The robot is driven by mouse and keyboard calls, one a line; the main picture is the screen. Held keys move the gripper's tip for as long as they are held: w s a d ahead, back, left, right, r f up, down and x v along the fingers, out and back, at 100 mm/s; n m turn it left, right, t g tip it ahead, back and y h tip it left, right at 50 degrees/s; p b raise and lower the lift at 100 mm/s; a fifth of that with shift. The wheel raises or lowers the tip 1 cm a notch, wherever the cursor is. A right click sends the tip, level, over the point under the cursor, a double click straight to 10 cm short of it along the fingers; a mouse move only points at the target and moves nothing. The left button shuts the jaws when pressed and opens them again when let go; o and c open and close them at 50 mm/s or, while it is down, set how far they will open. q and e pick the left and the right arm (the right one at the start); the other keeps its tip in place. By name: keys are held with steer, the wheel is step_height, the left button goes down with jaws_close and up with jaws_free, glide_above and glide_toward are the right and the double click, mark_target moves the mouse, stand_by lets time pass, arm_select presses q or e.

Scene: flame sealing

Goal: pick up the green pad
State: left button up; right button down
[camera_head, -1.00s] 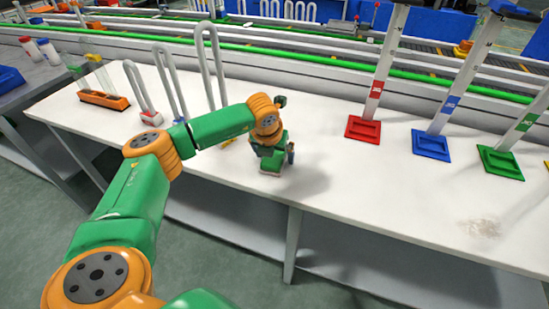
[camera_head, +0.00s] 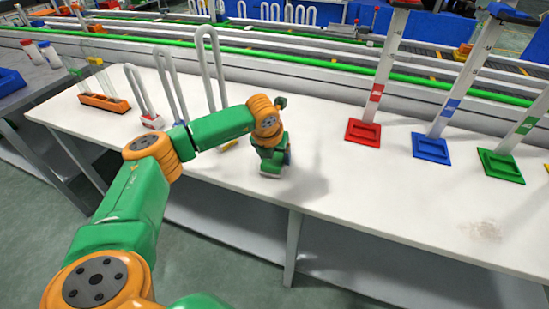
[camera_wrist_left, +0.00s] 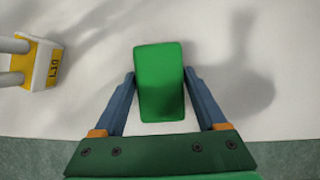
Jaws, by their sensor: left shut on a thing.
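The green pad (camera_wrist_left: 160,82) is a green block that shows in the left wrist view, upright between the two blue-grey fingers of my left gripper (camera_wrist_left: 160,76). The fingers are shut on its two sides. In the head view my left gripper (camera_head: 273,165) is low over the white table (camera_head: 340,210), near its front edge. The pad is hard to tell apart from the gripper there. I cannot tell whether the pad still touches the table. My right gripper is not in view.
A yellow and white base (camera_wrist_left: 42,65) with tubes stands left of the pad. Red (camera_head: 363,131), blue (camera_head: 431,147) and green (camera_head: 500,165) stands with tall posts are on the right. An orange rack (camera_head: 104,102) is far left.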

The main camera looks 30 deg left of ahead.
arm_select(q)
steer(key=v, duration=0.2)
steer(key=b+v, duration=0.1)
steer(key=shift+w+a+r, duration=0.25)
steer(key=shift+r, duration=0.1)
steer(key=s+r, duration=0.4)
steer(key=shift+a+r+b, duration=0.1)
steer(key=shift+r+b, duration=0.2)
steer(key=shift+b, duration=0.1)
steer(key=s+r+b, duration=0.2)
steer(key=s+r, duration=0.2)
steer(key=s, duration=0.5)
steer(key=shift+s+a+r, duration=0.2)
steer(key=shift+a+r, duration=0.05)
steer(key=shift+a, duration=0.1)
